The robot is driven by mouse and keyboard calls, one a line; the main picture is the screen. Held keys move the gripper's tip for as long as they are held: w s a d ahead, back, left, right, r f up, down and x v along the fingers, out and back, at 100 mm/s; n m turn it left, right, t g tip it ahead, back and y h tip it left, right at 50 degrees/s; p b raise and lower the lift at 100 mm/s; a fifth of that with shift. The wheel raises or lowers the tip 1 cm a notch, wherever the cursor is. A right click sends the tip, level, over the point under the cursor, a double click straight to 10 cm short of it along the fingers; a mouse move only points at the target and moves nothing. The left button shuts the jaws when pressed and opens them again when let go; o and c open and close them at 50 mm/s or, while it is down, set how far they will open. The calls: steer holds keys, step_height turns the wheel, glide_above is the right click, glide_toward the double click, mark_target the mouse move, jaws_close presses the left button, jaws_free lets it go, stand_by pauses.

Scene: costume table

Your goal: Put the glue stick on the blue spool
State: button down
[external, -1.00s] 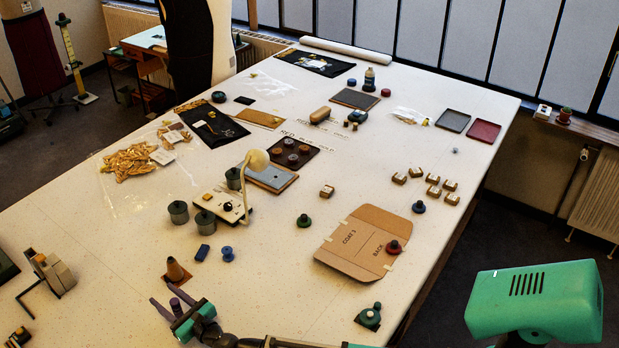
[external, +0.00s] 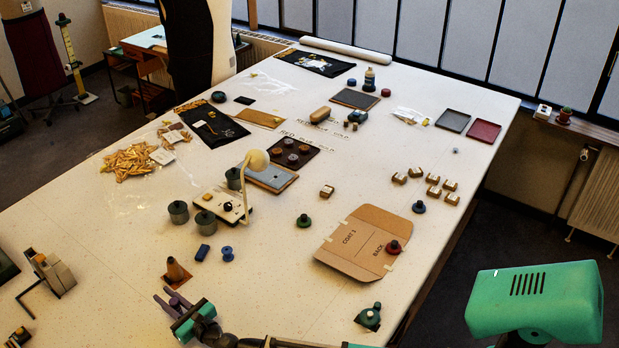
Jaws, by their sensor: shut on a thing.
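My gripper (external: 174,303) is at the lower left of the external view, with its dark purple fingers close together. It is shut on the glue stick, a small dark purplish piece that the fingers mostly hide; I cannot tell whether it touches the table. The blue spool (external: 227,254) stands upright on the white table, above and to the right of my gripper in the picture. Its top looks clear, and my gripper is apart from it.
Grey-green canisters (external: 205,222) and a white lamp base (external: 222,206) stand behind.

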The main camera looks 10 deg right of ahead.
steer(key=shift+r, duration=0.1)
steer(key=shift+r, duration=0.85)
steer(key=s+d+r, duration=0.1)
steer(key=s+d, duration=0.3)
steer(key=d, duration=0.3)
steer(key=s+d+r+b, duration=0.1)
steer(key=s+d+r, duration=0.1)
steer(key=s+d, duration=0.2)
steer(key=d, duration=0.2)
steer(key=shift+s+d, duration=0.2)
steer(key=shift+d, duration=0.15)
stand_by(0.4)
